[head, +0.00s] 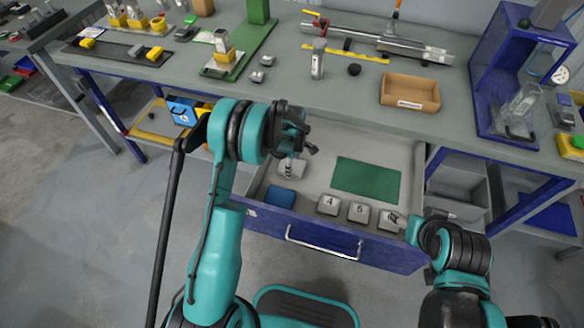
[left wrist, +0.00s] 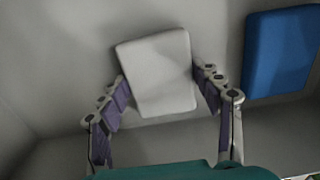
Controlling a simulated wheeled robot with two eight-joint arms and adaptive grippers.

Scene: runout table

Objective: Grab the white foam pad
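The white foam pad (left wrist: 160,70) lies slightly turned on the pale drawer floor in the left wrist view. My left gripper (left wrist: 160,77) is open, with one finger on each side of the pad. The fingertips are very close to its edges; I cannot tell if they touch. In the head view, my left gripper (head: 290,170) reaches down into the open drawer (head: 318,228) over the pad (head: 297,168), partly covering it.
A blue pad (head: 280,196) lies near the white one, also in the left wrist view (left wrist: 280,50). The drawer also holds a green mat (head: 366,180) and blocks marked 4 (head: 329,204) and 5 (head: 358,212). The workbench (head: 330,95) stands behind, with a cardboard tray (head: 410,92).

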